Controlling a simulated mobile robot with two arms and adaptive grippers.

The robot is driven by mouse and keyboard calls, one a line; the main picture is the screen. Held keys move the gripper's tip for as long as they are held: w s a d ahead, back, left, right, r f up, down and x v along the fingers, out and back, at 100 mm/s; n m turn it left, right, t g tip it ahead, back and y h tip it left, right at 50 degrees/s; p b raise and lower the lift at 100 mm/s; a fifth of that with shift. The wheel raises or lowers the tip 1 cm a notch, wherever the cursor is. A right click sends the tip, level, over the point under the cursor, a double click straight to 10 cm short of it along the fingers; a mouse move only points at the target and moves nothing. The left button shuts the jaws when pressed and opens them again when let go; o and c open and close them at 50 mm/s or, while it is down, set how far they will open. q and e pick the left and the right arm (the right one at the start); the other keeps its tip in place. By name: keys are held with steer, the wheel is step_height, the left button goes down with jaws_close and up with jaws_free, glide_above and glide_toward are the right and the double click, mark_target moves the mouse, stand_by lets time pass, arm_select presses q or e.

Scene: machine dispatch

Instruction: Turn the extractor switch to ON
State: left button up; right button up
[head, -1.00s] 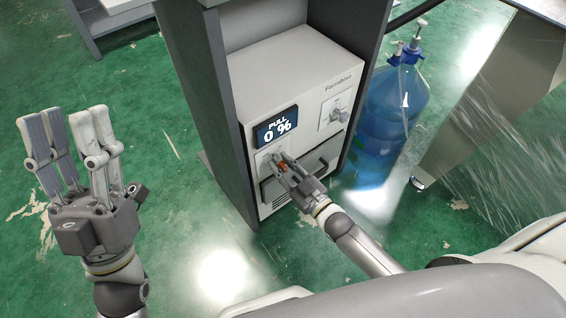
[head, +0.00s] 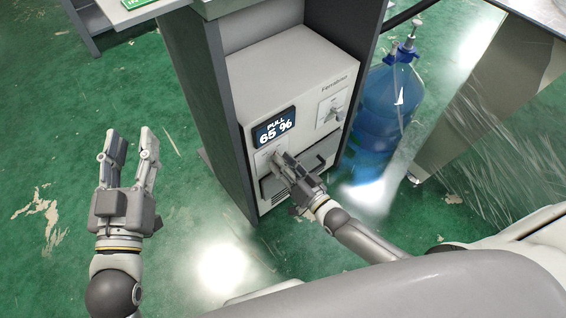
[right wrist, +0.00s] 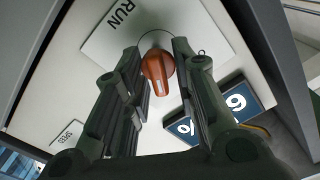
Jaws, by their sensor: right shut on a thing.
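The white extractor unit (head: 285,70) stands in a grey cabinet, and its dark display (head: 275,128) reads "PULL 65 %". The orange switch knob (right wrist: 158,70) sits on a light plate (right wrist: 110,38) marked "RUN" in the right wrist view. My right gripper (head: 275,158) is at this switch, its fingers on both sides of the knob and shut on it. In the head view the gripper hides the knob. My left gripper (head: 132,142) is open and empty, over the floor at the left, well away from the unit.
A second plate with a grey switch (head: 333,110) is on the unit's upper right. A dark handle (head: 325,152) sits below it. A blue water bottle (head: 385,110) stands right of the grey cabinet (head: 205,110). The green floor at left is open.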

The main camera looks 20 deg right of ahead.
steer(key=shift+f+m, duration=0.1)
steer(key=shift+m, duration=0.4)
steer(key=o, duration=0.7)
steer(key=v, duration=1.2)
steer(key=shift+d, duration=0.1)
